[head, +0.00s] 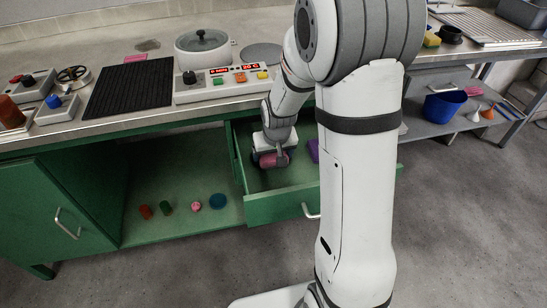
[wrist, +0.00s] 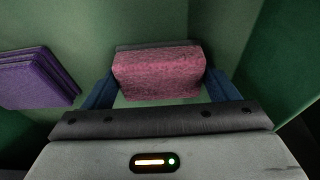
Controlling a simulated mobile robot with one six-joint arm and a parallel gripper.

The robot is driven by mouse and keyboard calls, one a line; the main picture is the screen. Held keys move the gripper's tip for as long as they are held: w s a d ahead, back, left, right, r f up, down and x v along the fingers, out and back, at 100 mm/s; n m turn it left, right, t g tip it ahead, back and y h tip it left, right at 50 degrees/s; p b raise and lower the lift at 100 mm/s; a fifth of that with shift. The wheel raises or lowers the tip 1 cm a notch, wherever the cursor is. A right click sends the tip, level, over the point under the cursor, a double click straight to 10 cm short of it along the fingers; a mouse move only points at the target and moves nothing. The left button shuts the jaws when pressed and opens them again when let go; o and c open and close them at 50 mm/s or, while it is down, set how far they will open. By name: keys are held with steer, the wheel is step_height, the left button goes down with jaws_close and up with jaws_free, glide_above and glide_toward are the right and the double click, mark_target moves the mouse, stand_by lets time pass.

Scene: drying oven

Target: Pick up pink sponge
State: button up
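The pink sponge (wrist: 158,74) lies inside the open green drawer (head: 272,206), partly hidden by my arm in the head view. In the wrist view my gripper (wrist: 160,82) points down at it, with one blue finger at its left side and one at its right. The fingers are wide apart with the sponge between them. Its sides are very close to the fingers; I cannot tell whether they touch. In the head view my gripper (head: 270,158) is low inside the drawer.
A purple stack (wrist: 36,78) lies in the drawer left of the sponge in the wrist view. The drawer walls are close around my gripper. Small coloured items lie on the open shelf (head: 180,232) beside the drawer. A pot (head: 203,54) and a control panel (head: 222,82) stand on the counter above.

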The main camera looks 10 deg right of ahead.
steer(key=c, duration=0.5)
steer(key=shift+r, duration=0.1)
steer(key=shift+c, duration=0.2)
step_height(320, 180, up, 28)
steer(key=p, duration=0.6)
steer(key=o, duration=0.4)
steer(key=c, duration=0.3)
